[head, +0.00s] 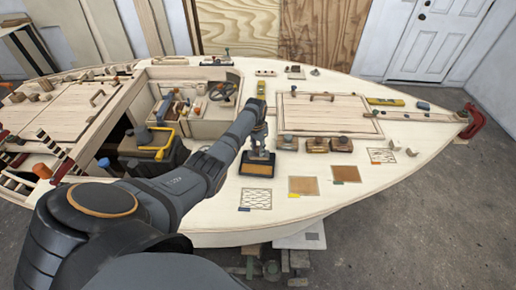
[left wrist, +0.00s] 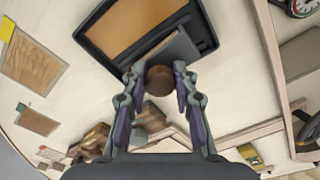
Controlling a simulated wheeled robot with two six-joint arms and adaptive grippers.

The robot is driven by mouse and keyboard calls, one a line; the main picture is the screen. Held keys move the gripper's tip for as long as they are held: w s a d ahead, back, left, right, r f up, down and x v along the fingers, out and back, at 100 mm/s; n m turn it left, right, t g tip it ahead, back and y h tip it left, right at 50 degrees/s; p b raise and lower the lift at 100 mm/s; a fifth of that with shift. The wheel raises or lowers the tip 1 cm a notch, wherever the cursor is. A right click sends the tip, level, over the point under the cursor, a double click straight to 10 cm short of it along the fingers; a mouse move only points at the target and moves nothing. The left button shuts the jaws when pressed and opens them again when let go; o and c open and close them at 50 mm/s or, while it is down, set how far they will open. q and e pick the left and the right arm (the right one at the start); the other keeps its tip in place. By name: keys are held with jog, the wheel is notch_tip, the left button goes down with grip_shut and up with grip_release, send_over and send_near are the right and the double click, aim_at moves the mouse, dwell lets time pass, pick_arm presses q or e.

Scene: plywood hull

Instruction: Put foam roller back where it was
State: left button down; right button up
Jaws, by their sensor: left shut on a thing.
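My left gripper (head: 259,148) reaches down over a small black tray (head: 243,174) with an orange-brown inside on the pale deck. In the left wrist view the gripper (left wrist: 157,72) is shut on a round brown grip, which I take for the handle of the foam roller (left wrist: 159,82). A dark grey part next to it lies across the near edge of the black tray (left wrist: 95,42). Whether it rests in the tray or hangs just above it, I cannot tell. In the head view the fingers hide most of the held thing. My right gripper is not in view.
Several wooden blocks (head: 316,145) stand right of the tray. Flat mesh and brown sample patches (head: 303,186) lie on the deck nearer the edge. A raised hatch (head: 325,112) lies behind, and the open cockpit (head: 190,125) is to the left.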

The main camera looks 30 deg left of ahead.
aim_at(257, 149)
pick_arm(q)
jog(key=c, duration=1)
grip_release()
jog(key=shift+c, duration=0.2)
jog(key=shift+r, duration=0.15)
notch_tip(257, 149, up, 13)
jog(key=shift+s, duration=0.3)
jog(key=shift+f, duration=0.2)
